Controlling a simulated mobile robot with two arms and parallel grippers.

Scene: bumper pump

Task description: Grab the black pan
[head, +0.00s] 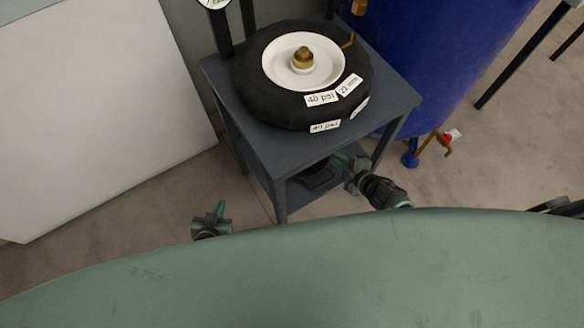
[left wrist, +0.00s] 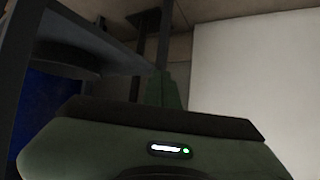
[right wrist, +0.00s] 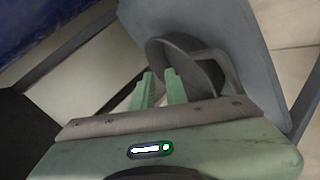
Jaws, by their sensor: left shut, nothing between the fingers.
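The black pan (head: 318,177) lies on the lower shelf of the small grey table, mostly shaded and partly hidden in the head view. In the right wrist view the pan (right wrist: 193,70) shows its dark round body, with a loop-like handle at its right. My right gripper (head: 340,163) reaches in at the shelf's right side. Its fingers (right wrist: 160,85) are apart with a gap between them, close to the pan's rim; I cannot tell whether they touch it. My left gripper (head: 218,208) is shut and empty, left of the table and away from the pan.
A black tire (head: 265,95) with a white hub sits on the grey tabletop (head: 285,150). A blue tank (head: 440,60) with a valve stands behind right. A white cabinet (head: 90,110) stands at left. Table legs flank the shelf. Floor is clear between cabinet and table.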

